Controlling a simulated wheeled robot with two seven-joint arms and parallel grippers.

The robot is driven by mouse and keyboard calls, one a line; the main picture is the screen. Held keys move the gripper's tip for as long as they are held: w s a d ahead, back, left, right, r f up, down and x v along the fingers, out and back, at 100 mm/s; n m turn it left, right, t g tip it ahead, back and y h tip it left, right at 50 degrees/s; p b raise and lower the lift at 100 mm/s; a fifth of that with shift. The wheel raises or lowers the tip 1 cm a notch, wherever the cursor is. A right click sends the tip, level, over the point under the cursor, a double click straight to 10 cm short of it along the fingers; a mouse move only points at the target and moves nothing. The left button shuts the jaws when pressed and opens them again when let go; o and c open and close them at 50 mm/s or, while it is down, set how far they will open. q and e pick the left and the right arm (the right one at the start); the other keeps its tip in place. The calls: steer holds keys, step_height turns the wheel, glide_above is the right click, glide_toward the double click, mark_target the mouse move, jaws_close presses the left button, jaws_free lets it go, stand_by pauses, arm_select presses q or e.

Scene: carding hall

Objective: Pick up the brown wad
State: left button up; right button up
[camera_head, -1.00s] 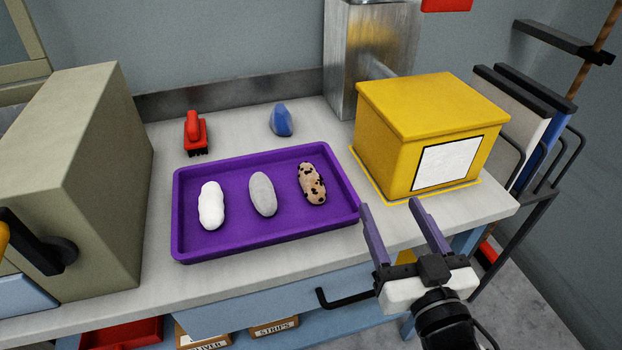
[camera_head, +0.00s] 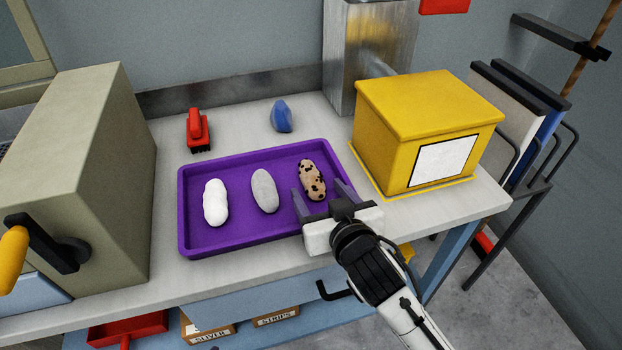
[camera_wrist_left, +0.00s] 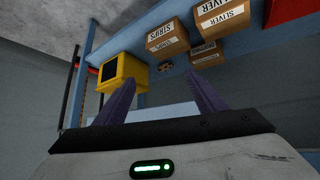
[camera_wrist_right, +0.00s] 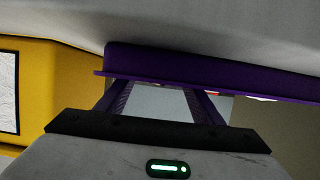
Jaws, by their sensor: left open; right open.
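The brown wad (camera_head: 312,178), tan with dark patches, lies at the right end of the purple tray (camera_head: 183,215), right of a grey wad (camera_head: 264,190) and a white wad (camera_head: 215,203). My right gripper (camera_head: 320,189) is open and empty over the tray's front right edge. In the head view its fingers appear either side of the wad's near end; I cannot tell their height. The right wrist view shows the tray's side (camera_wrist_right: 190,68) beyond the fingers, but not the wad. My left gripper (camera_wrist_left: 160,80) is open and empty, seen only in its wrist view.
A yellow box (camera_head: 385,130) stands right of the tray. A red brush (camera_head: 198,132) and a blue object (camera_head: 281,117) lie behind it. A grey-beige machine (camera_head: 85,165) with a yellow-handled crank stands at left. Labelled boxes (camera_head: 275,317) sit on the shelf below.

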mark_target(314, 185)
steer(key=x, duration=0.4)
steer(key=shift+w+f, duration=0.1)
steer(key=shift+c, duration=0.4)
steer(key=c, duration=1)
